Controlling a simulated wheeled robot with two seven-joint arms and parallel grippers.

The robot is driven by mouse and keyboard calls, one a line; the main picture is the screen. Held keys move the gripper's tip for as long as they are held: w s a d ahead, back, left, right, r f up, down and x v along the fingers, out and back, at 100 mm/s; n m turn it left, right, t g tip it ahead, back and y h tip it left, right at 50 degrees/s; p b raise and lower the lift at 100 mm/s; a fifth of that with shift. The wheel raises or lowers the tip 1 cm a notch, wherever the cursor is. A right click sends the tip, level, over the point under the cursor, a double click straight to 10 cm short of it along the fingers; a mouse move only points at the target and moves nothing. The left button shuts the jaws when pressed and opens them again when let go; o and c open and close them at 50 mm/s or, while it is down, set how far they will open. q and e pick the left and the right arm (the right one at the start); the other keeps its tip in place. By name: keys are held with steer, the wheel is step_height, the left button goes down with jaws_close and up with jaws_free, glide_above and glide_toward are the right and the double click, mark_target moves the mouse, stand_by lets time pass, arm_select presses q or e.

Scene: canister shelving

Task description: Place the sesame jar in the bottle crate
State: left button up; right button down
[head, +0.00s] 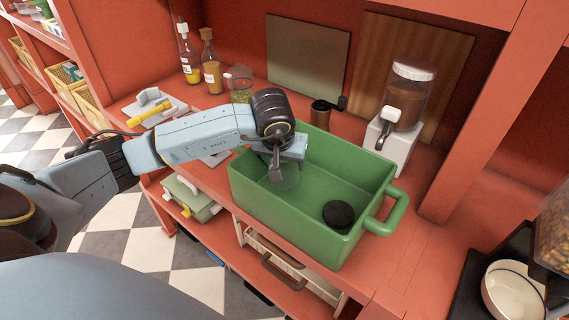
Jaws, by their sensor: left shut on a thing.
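The green bottle crate (300,238) stands on the red shelf, open at the top, with a loop handle at its right end. My left gripper (280,165) reaches in from the left over the crate's left part, pointing down. It is shut on a see-through jar (287,182), which looks to be the sesame jar. The jar is inside the crate's walls, mostly hidden by the gripper; I cannot tell whether it touches the crate floor. A round black object (338,214) is in the crate's right part. My right gripper is not in view.
Behind the crate stand two bottles (211,70), a glass jar with green contents (240,84), a dark brown canister (320,114) and a white dispenser (393,130). A grey device with a yellow handle (152,110) lies left.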

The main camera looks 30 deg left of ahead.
arm_select(q)
steer(key=shift+f, duration=0.65)
steer(key=shift+f, duration=0.15)
steer(key=o, duration=0.9)
steer(key=shift+r, duration=0.2)
steer(key=v, duration=1.2)
steer(key=shift+s, duration=0.1)
steer(key=shift+f, duration=0.1)
